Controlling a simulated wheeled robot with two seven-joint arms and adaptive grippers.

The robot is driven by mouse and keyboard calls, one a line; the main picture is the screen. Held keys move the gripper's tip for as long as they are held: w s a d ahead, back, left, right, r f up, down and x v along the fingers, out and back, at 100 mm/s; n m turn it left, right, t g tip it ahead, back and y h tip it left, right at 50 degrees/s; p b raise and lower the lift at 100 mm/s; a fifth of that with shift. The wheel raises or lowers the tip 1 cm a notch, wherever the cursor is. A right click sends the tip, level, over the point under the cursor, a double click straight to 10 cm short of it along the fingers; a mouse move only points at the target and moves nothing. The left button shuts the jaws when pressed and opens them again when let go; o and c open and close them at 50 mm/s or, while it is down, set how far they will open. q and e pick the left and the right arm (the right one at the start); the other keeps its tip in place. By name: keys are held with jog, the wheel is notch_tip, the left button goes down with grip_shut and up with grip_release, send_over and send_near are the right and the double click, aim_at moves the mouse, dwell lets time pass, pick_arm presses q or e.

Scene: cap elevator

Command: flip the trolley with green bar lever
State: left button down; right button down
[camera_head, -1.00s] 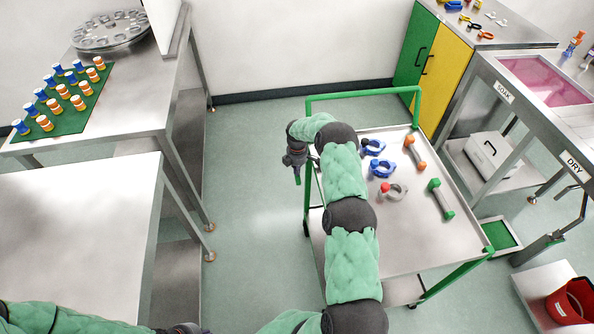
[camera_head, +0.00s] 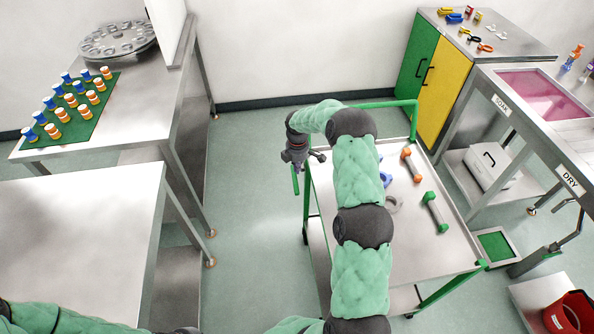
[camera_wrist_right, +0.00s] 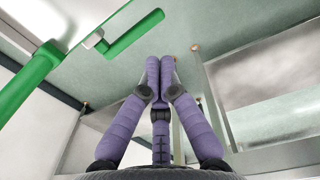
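The trolley (camera_head: 447,236) has a grey top and a green tube frame, and stands right of centre in the head view. Its green bar lever (camera_head: 295,182) shows at the trolley's left side, just below my right gripper (camera_head: 299,160). In the right wrist view the lever (camera_wrist_right: 135,34) is joined by a silver bracket to the green frame tube (camera_wrist_right: 27,78). My right gripper (camera_wrist_right: 159,62) has its purple fingertips together, empty, below and right of the lever and apart from it. My left gripper (camera_head: 183,330) barely shows at the bottom edge; its fingers are hidden.
On the trolley lie an orange dumbbell (camera_head: 411,165), a green dumbbell (camera_head: 435,212) and clamps partly hidden by my right arm. Steel tables (camera_head: 70,235) stand at left. A green and yellow cabinet (camera_head: 443,85) and a sink bench (camera_head: 520,105) stand right. Floor left of the trolley is clear.

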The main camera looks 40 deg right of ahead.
jog(key=shift+a+r, duration=0.1)
jog(key=shift+r, duration=0.1)
jog(key=w+a+r+m+t+h, duration=0.1)
jog(key=w+r+m+t, duration=0.3)
jog(key=w+m, duration=0.45)
jog(key=w+a+r+m+t, duration=0.1)
jog(key=w+r+m+t, duration=0.3)
jog(key=w+m, duration=0.5)
jog(key=s+d+f+m+g+h+p, duration=0.1)
jog(key=s+d+f+m+g+h, duration=0.25)
jog(key=m, duration=0.65)
jog(key=s+a+f+m+g, duration=0.2)
jog(key=s+m, duration=0.2)
jog(key=s, duration=0.2)
jog(key=s+a+f+m+g, duration=0.1)
jog(key=s+f+m+g, duration=0.1)
jog(key=s+m+g, duration=0.1)
jog(key=s+m+y, duration=0.1)
jog(key=s, duration=0.1)
jog(key=shift+s+a+f, duration=0.3)
jog(key=shift+s+a, duration=0.1)
